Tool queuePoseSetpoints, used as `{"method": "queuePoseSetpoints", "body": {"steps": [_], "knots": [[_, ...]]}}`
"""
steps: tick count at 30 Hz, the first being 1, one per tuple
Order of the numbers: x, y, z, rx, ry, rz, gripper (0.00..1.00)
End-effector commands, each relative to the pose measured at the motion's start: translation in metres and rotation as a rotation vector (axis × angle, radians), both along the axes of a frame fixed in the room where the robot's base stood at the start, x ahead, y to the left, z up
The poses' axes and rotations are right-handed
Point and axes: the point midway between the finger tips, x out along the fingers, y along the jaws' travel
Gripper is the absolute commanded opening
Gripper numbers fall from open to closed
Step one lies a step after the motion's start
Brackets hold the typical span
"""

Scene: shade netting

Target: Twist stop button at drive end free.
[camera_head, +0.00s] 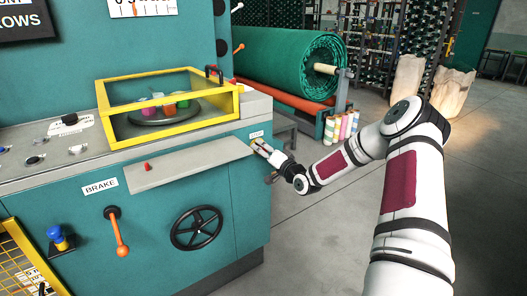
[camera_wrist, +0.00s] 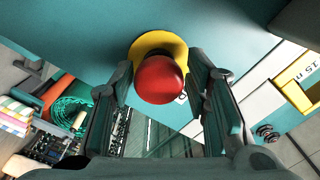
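The stop button is a red mushroom head (camera_wrist: 160,80) on a yellow round collar (camera_wrist: 158,44), set in the teal machine panel. In the wrist view, my gripper (camera_wrist: 161,68) has one finger on each side of the red head. The fingers stand apart, with a narrow gap at the left one; the right one is very close, and I cannot tell if it touches. In the head view, my gripper (camera_head: 259,146) is at the right end of the machine front, below a small white label (camera_head: 256,134), and it hides most of the button.
A grey shelf (camera_head: 190,163) with a small red knob (camera_head: 147,167) juts out left of my gripper. Below are a black handwheel (camera_head: 197,228) and an orange brake lever (camera_head: 120,236). A yellow-framed guard (camera_head: 170,133) sits on top.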

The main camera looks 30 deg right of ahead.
Motion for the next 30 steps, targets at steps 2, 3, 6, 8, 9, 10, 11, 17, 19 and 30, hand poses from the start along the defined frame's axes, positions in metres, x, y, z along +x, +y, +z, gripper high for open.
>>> {"method": "queuePoseSetpoints", "body": {"steps": [2,3,6,8,9,10,11,17,19,30], "knots": [[0.000,0.000,-0.001,-0.002,0.001,0.001,0.54],[0.000,0.000,-0.001,-0.002,0.001,0.000,0.54],[0.000,0.000,-0.001,-0.003,0.001,0.000,0.54],[0.000,0.000,-0.001,-0.004,0.001,0.000,0.54],[-0.001,0.000,-0.001,-0.004,0.002,0.000,0.54],[-0.001,0.000,-0.001,-0.004,0.002,0.000,0.54],[-0.003,0.000,-0.001,-0.004,0.002,0.000,0.54],[-0.017,-0.001,0.000,-0.006,0.003,-0.001,0.54],[-0.022,-0.001,0.000,-0.006,0.003,0.000,0.54],[-0.047,-0.002,-0.001,-0.005,0.003,0.000,0.54]]}}
